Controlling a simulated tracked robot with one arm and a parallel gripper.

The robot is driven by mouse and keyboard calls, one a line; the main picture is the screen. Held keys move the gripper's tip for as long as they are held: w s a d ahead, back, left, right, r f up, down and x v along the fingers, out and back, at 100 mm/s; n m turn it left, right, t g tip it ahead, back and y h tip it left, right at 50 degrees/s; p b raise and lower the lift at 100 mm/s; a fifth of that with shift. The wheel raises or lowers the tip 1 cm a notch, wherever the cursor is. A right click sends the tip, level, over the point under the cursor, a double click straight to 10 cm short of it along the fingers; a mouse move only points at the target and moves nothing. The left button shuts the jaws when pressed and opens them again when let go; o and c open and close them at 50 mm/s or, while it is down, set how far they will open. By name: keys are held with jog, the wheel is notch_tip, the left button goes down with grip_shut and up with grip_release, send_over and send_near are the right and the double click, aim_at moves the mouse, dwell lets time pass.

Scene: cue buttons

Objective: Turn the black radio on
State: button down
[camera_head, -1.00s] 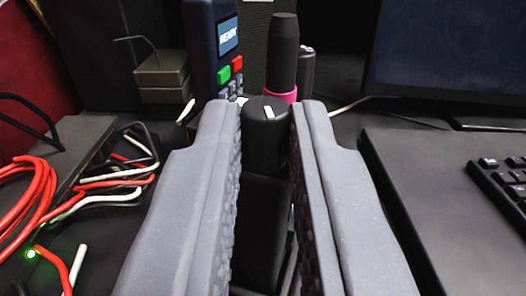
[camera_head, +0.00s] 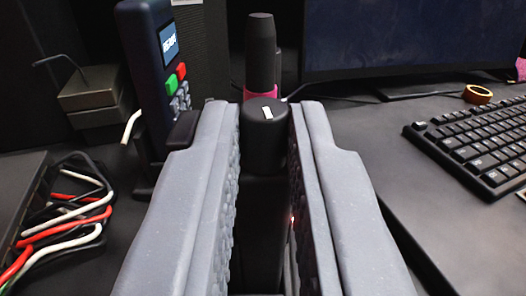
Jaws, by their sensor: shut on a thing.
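The black radio (camera_head: 262,215) stands upright between the fingers of my gripper (camera_head: 265,135), its lower body mostly hidden in shadow. Its round black knob (camera_head: 266,140) has a white mark on top, pointing slightly off vertical in the picture. My gripper is shut on the knob, one grey ridged finger on each side. A small red glow (camera_head: 291,220) shows low beside the right finger.
A dark keypad device (camera_head: 150,75) with a screen and red and green buttons stands at left behind my finger. Red and white cables (camera_head: 70,215) lie at left. A keyboard (camera_head: 475,145), a tape roll (camera_head: 477,94) and a monitor (camera_head: 400,35) are at right.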

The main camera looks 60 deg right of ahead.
jog(key=shift+g, duration=0.3)
dwell(0.4)
jog(key=c, duration=1.4)
grip_release()
jog(key=shift+a, duration=0.1)
jog(key=b+v, duration=0.1)
jog(key=v, duration=0.6)
jog(key=shift+a+f, duration=0.15)
jog(key=shift+f, duration=0.05)
jog(key=shift+r, duration=0.1)
